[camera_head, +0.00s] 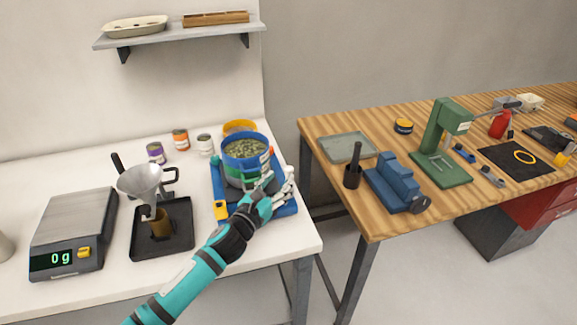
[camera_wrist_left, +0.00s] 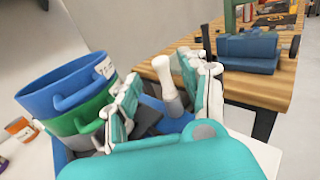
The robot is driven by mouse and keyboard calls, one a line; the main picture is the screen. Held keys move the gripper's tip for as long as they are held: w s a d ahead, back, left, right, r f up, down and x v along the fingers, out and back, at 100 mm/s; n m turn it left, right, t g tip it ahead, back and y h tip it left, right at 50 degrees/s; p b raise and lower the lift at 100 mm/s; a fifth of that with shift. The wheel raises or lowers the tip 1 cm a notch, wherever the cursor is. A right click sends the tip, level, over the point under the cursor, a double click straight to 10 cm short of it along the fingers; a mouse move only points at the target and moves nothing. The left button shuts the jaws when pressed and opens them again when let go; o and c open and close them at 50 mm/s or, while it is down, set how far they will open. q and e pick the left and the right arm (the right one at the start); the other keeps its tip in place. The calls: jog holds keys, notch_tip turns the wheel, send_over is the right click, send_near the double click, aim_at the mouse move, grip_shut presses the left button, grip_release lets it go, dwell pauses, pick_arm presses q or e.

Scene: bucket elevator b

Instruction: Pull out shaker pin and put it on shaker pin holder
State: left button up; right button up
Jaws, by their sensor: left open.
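The shaker (camera_head: 236,185) has a blue base on the white table, carrying a stack of blue, green and grey rings with green bits inside. In the left wrist view, a peg with a white rounded top and grey lower part, likely the shaker pin (camera_wrist_left: 163,70), stands upright beside the stack. My left gripper (camera_wrist_left: 160,88) is open, with one finger on each side of the peg as seen from the wrist; contact cannot be told. In the head view the gripper (camera_head: 276,186) is at the shaker's right side. I cannot single out the shaker pin holder. My right gripper is out of view.
A scale (camera_head: 75,232) reading 0 g and a funnel (camera_head: 145,183) over a black tray (camera_head: 180,240) stand left of the shaker. Several cans are behind. A wooden table (camera_head: 330,125) with a blue vise (camera_head: 395,183) lies right, across a gap.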

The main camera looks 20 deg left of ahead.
aim_at(288, 172)
pick_arm(q)
jog(key=w, duration=0.3)
jog(key=w+d, duration=0.1)
jog(key=w, duration=0.2)
jog(key=shift+d+p, duration=0.1)
jog(key=shift+p, duration=0.25)
grip_shut()
jog(key=shift+w+f, duration=0.15)
jog(key=shift+f, duration=0.05)
